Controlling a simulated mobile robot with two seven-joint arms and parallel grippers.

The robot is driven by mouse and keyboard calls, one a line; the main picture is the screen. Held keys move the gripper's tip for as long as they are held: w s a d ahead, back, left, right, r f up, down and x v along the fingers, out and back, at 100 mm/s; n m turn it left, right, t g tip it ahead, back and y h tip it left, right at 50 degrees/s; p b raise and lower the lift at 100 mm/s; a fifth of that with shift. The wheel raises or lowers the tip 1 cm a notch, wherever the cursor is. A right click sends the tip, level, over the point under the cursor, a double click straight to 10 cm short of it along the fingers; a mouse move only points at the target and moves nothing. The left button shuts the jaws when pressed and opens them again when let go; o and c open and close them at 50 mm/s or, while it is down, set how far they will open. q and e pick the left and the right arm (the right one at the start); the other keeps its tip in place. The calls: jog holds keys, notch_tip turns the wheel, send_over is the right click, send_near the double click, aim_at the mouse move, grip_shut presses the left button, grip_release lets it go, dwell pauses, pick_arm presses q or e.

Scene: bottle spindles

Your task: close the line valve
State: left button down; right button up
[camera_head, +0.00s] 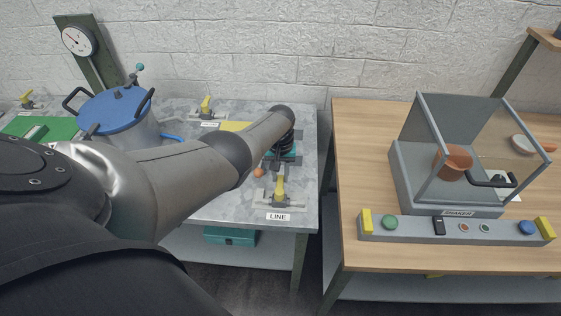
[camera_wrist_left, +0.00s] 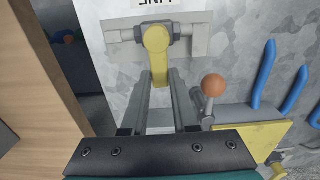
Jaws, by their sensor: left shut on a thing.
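The line valve (camera_head: 280,188) has a yellow lever on a grey pipe fitting, near the front right corner of the grey bench. The white LINE label (camera_head: 278,217) is in front of it. My left gripper (camera_head: 277,172) comes down over the valve from behind. In the wrist view its two fingers (camera_wrist_left: 161,82) lie on either side of the lever and are shut on it. My forearm and gripper body hide part of the bench. My right gripper is not in view.
An orange ball knob (camera_head: 259,173) stands close beside the gripper. Two other yellow-levered valves (camera_head: 206,104) (camera_head: 27,99), a blue-lidded pot (camera_head: 113,108) and a gauge (camera_head: 78,41) are farther left. A gap separates the bench from the wooden table (camera_head: 360,150) bearing a clear-sided machine (camera_head: 400,180).

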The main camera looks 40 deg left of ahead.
pick_arm(q)
jog(key=c, duration=0.7)
grip_release()
notch_tip(320, 180, up, 8)
jog(key=p, duration=0.6)
notch_tip(320, 180, up, 7)
jog(key=p, duration=0.1)
send_over(280, 179)
jog(key=shift+w+r, duration=0.1)
jog(key=shift+r, duration=0.05)
